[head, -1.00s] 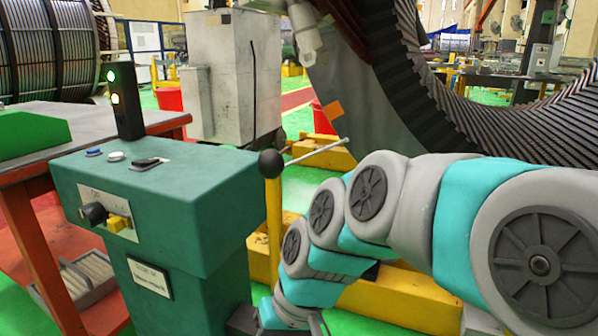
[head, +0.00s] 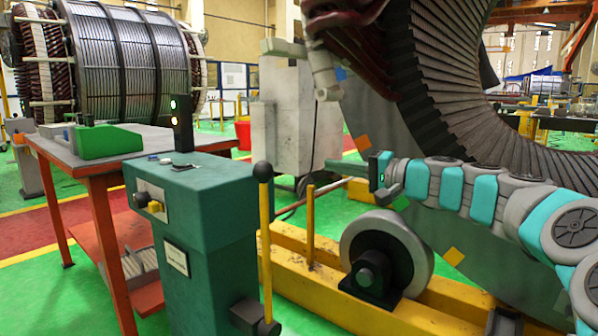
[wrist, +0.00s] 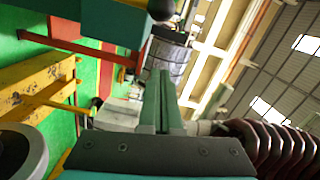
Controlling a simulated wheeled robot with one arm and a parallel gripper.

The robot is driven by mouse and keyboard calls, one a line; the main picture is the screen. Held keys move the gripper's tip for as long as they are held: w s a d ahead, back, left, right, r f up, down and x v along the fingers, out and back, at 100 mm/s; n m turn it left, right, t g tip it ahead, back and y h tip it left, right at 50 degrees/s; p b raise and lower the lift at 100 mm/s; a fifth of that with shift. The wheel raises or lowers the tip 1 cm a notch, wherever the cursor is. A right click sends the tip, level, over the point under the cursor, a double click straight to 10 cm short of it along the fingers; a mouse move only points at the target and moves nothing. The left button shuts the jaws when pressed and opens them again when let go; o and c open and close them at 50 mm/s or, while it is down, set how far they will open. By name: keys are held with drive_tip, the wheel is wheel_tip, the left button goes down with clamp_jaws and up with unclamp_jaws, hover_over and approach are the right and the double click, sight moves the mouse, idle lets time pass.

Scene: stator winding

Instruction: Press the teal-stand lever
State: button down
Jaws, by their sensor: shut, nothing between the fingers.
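The teal stand (head: 210,220) is left of centre in the head view, with a control panel and a lit signal box on top. Its lever (head: 266,240) is an upright yellow rod on the stand's right side, topped by a black ball (head: 263,172). The ball also shows at the top edge of the wrist view (wrist: 161,9). My gripper (head: 331,164) appears to the right of the ball, at about its height in the picture, pointing left and apart from it. In the wrist view its fingers (wrist: 164,75) are shut together and empty.
A red-orange table (head: 95,170) with a green block (head: 108,141) stands left of the stand. Yellow rails (head: 330,270), a short yellow post (head: 310,225) and a grey roller (head: 385,250) lie to the right. The large stator ring (head: 450,90) rises behind my arm.

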idle(0.3)
drive_tip(key=w+a, duration=0.3)
drive_tip(key=a, duration=0.8)
drive_tip(key=shift+a+f, duration=0.15)
drive_tip(key=shift+f, duration=0.3)
